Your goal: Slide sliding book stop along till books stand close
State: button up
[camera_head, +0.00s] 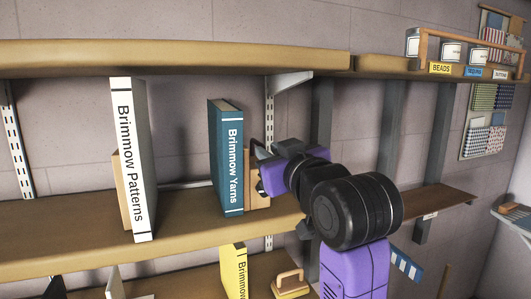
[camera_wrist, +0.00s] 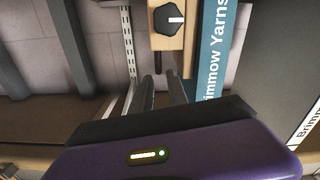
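The sliding book stop is a light wooden piece (camera_head: 262,197) against the right side of the teal book "Brimmow Yarns" (camera_head: 229,160) on the middle shelf. In the wrist view, the stop (camera_wrist: 171,43) carries a dark round knob with a pale mark, and the teal book (camera_wrist: 211,60) is beside it. The white book "Brimmow Patterns" (camera_head: 132,165) stands farther left, with a wide gap between the two books. My gripper (camera_head: 258,170) is at the stop's right side; its fingers (camera_wrist: 160,82) are apart, with the knob beyond their tips. My wrist partly hides the stop.
A wooden upright (camera_head: 122,195) stands at the left of the white book. The upper shelf (camera_head: 180,57) runs overhead. Below are a yellow book (camera_head: 234,270) and a wooden-handled item (camera_head: 290,283). The middle shelf is bare between the books.

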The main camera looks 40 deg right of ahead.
jog(key=shift+s, duration=0.1)
jog(key=shift+c, duration=1.3)
jog(key=shift+d+f, duration=0.1)
jog(key=shift+f, duration=0.05)
grip_shut()
jog(key=m+y+b, duration=0.1)
jog(key=m+y, duration=0.3)
jog(key=m, duration=1.3)
send_near(280, 207)
jog(key=d+r, duration=0.2)
jog(key=d, duration=0.2)
jog(key=shift+t, duration=0.3)
jog(key=w+p, duration=0.1)
jog(key=w, duration=0.7)
jog(key=shift+w+d+f+p, duration=0.1)
jog(key=shift+w+d+p, duration=0.15)
jog(key=shift+w+p, duration=0.15)
jog(key=a, duration=0.1)
jog(key=w+a+p, duration=0.1)
jog(key=a, duration=0.1)
jog(key=shift+w+a+f, duration=0.1)
jog(key=shift+w+a, duration=0.05)
jog(key=shift+a, duration=0.25)
